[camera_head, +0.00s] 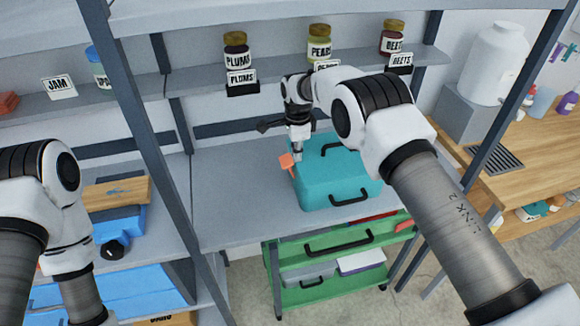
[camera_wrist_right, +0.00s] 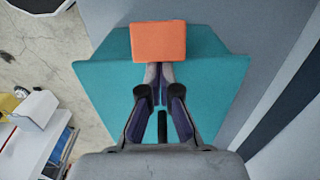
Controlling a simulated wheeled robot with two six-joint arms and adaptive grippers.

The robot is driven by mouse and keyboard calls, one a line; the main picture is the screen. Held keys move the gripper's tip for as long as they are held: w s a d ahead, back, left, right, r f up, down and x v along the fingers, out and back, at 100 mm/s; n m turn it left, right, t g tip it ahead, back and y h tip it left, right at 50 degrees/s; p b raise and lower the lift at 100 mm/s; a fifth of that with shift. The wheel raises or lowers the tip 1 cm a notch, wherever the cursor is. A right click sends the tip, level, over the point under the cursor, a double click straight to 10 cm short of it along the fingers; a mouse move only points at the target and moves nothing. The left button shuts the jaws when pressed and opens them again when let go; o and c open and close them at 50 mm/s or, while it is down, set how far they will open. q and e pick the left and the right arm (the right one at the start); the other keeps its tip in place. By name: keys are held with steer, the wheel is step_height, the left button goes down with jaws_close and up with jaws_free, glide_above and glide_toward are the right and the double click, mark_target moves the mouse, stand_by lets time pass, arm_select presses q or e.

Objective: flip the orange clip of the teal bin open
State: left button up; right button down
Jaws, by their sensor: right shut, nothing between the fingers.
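The teal bin (camera_head: 330,187) stands on the grey shelf, with a black handle on its front and another on its lid. Its orange clip (camera_head: 287,161) sticks out at the bin's left side. In the right wrist view the clip (camera_wrist_right: 158,41) is a flat orange plate at the edge of the teal bin (camera_wrist_right: 105,95). My right gripper (camera_head: 298,155) points down beside the clip, shut and empty. In the wrist view its fingertips (camera_wrist_right: 158,72) meet the clip's near edge; I cannot tell whether they touch it. My left gripper is out of view; only its arm shows.
A shelf above holds labelled jars, including a plums jar (camera_head: 237,52) and a beets jar (camera_head: 392,38). A blue case (camera_head: 118,222) is at left. Dark shelf posts flank the bin; the shelf left of it is clear.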

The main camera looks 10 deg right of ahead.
steer(key=shift+a, duration=0.4)
steer(key=shift+s+a+f+b, duration=0.15)
steer(key=shift+a+b, duration=0.2)
steer(key=shift+a, duration=0.45)
stand_by(0.3)
steer(key=shift+w+d+r+p, duration=0.1)
steer(key=shift+r+p, duration=0.2)
steer(key=shift+r, duration=0.15)
steer(key=shift+w+d+r+p, duration=0.1)
steer(key=shift+r+p, duration=0.2)
steer(key=shift+r, duration=0.15)
steer(key=shift+s+d+r+p, duration=0.1)
steer(key=shift+d+r+p, duration=0.1)
steer(key=shift+r+p, duration=0.85)
steer(key=shift+d+r+p, duration=0.2)
steer(key=shift+r+p, duration=0.2)
steer(key=shift+r, duration=1.15)
